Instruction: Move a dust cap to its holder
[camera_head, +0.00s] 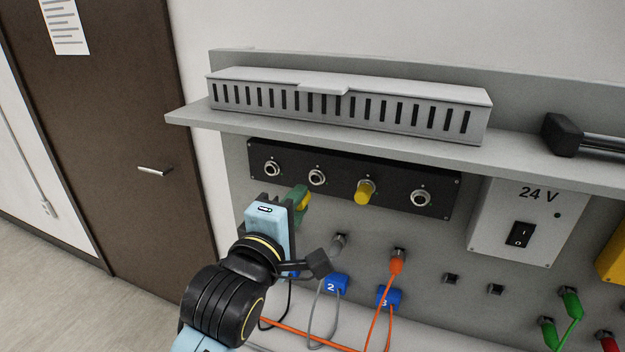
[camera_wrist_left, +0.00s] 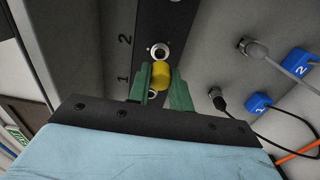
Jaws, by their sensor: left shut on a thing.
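My left gripper (camera_head: 299,203) is shut on a yellow dust cap (camera_head: 304,201), held between its green fingers in front of the black socket panel (camera_head: 393,181). In the left wrist view, the cap (camera_wrist_left: 161,76) sits between the fingertips, between the sockets marked 1 (camera_wrist_left: 152,94) and 2 (camera_wrist_left: 159,51); it partly covers socket 1. I cannot tell whether the cap touches the panel. A second yellow cap (camera_head: 365,191) sits on the panel's third socket from the left. The first, second and fourth sockets show bare metal. I cannot make out which part is the holder. My right gripper is not in view.
A shelf (camera_head: 200,117) with a slotted grey duct (camera_head: 335,104) juts out above the panel. Below are cables with blue tags (camera_head: 336,284) and an orange plug (camera_head: 397,264). A 24 V box (camera_head: 530,222) is at right. A black-headed tool (camera_head: 563,134) lies on the shelf.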

